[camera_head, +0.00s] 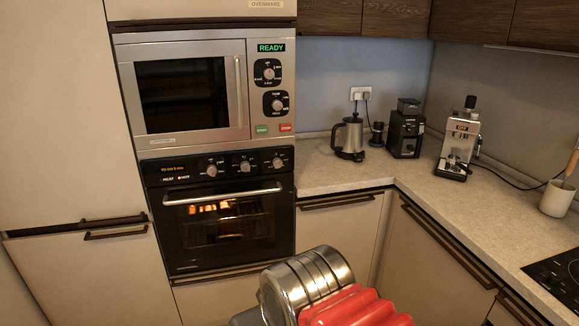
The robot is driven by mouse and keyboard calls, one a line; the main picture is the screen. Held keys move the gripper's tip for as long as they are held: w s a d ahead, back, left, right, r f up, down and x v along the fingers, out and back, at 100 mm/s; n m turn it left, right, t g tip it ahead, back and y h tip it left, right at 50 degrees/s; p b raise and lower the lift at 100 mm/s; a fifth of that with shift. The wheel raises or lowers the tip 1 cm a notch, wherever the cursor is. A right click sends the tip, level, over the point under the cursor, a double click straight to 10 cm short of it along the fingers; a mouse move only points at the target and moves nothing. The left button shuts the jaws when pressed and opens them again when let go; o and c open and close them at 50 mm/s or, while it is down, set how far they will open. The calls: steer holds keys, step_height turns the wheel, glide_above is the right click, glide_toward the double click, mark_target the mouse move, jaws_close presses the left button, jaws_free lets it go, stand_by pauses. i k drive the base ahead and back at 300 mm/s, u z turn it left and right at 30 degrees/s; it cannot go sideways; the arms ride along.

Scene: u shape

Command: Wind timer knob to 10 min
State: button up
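A built-in microwave (190,38) in a steel frame stands at the left, with its display reading READY. Its right panel has an upper knob (268,72) and a lower knob (276,104), each on a black dial plate. Below is a black oven (220,255) with a left knob (211,171), a middle knob (245,166) and a right knob (278,163) in a row. The labels are too small to tell which knob is the timer, and pointer settings are unclear. My gripper's fingertips are not in view. A steel and red part, apparently of my arm, shows at the bottom centre.
The microwave door handle (239,92) and the oven handle (222,197) stick out. A kettle (348,138), a grinder (405,130) and a coffee machine (458,140) stand on the right worktop (430,200). The oven front appears unobstructed.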

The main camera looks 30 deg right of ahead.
mark_target(277, 162)
steer(key=u, duration=0.05)
steer(key=i, duration=1)
steer(key=z, duration=0.05)
